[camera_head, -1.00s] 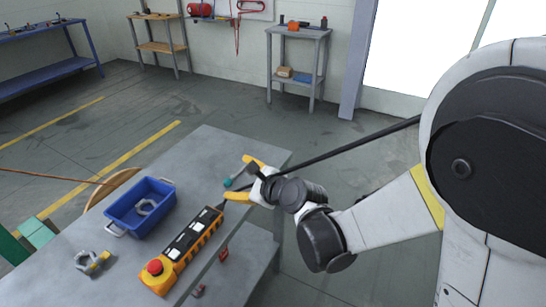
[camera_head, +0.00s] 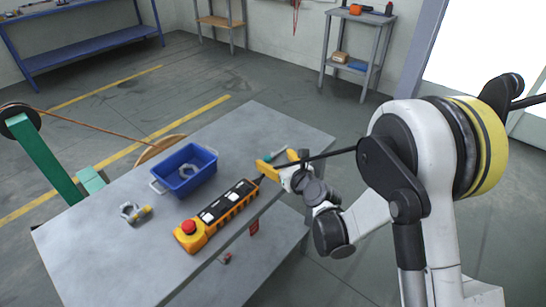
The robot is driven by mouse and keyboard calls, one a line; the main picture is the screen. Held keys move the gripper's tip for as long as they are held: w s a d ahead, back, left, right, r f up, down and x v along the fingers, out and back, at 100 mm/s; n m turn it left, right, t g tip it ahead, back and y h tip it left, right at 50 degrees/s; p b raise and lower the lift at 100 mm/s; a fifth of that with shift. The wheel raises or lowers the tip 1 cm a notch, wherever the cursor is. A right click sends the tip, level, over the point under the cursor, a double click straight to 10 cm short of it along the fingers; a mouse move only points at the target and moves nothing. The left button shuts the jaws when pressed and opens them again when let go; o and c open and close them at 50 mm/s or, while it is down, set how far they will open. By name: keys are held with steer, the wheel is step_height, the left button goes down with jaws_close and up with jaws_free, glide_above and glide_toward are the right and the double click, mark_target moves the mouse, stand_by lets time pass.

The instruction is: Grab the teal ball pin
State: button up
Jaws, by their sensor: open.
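The teal ball pin (camera_head: 268,158) lies near the far right edge of the grey workbench, and only a small teal part of it shows. My gripper (camera_head: 277,162) is low over that edge with its two yellow fingers apart. The teal part is beside the fingers, close to the left one. The fingers and wrist hide the rest of the pin. I cannot tell whether they touch it.
An orange control pendant (camera_head: 218,214) with a red button lies just left of my gripper. A blue bin (camera_head: 187,184) holding a grey metal part stands behind it. A lower shelf (camera_head: 258,262) is under the workbench.

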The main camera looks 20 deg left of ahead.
mark_target(272, 156)
steer(key=b+x, duration=0.1)
steer(key=x, duration=0.2)
steer(key=shift+w+a, duration=0.15)
steer(key=shift+w, duration=0.05)
jaws_close()
